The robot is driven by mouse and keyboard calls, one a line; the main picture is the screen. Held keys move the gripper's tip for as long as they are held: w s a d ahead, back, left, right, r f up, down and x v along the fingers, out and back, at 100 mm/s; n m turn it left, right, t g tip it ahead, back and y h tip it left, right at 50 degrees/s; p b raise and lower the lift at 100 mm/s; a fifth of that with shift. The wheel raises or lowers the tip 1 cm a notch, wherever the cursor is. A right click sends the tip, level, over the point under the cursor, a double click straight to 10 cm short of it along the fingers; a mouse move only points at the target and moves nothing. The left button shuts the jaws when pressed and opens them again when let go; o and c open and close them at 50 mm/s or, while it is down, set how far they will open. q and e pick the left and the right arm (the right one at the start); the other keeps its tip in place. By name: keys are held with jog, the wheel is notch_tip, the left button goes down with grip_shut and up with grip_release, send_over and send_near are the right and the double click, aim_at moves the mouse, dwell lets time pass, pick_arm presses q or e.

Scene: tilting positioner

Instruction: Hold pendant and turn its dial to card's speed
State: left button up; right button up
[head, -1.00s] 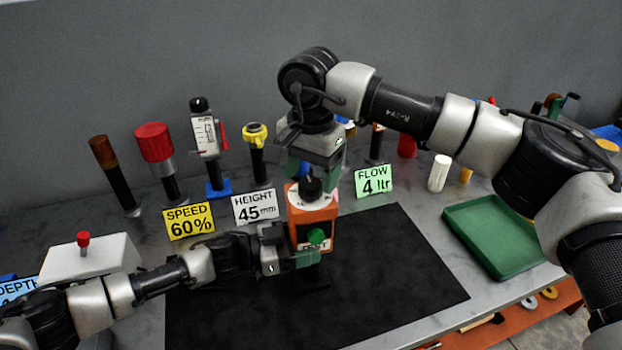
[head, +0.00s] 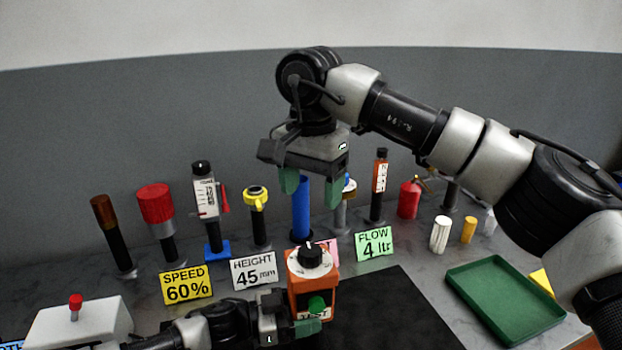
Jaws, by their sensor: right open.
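The orange pendant (head: 298,299) stands upright over the front part of the bench, with a black dial (head: 309,255) on a white scale at its top and a green button (head: 317,304) lower down. My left gripper (head: 306,326) is at the pendant's lower front; its fingers are partly hidden, so its grip is unclear. My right gripper (head: 306,182) is open and empty, pointing down above the dial and apart from it. The yellow speed card (head: 186,285) reads "SPEED 60%" and stands left of the pendant. The dial's exact setting is too small to read.
A white height card (head: 254,271) and a green flow card (head: 374,244) flank the pendant. Several upright tools stand behind, including a blue post (head: 301,210). A green tray (head: 505,300) lies at right. The black mat (head: 390,315) has bare room.

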pick_arm(q)
jog(key=o, duration=0.5)
jog(key=shift+f, duration=0.1)
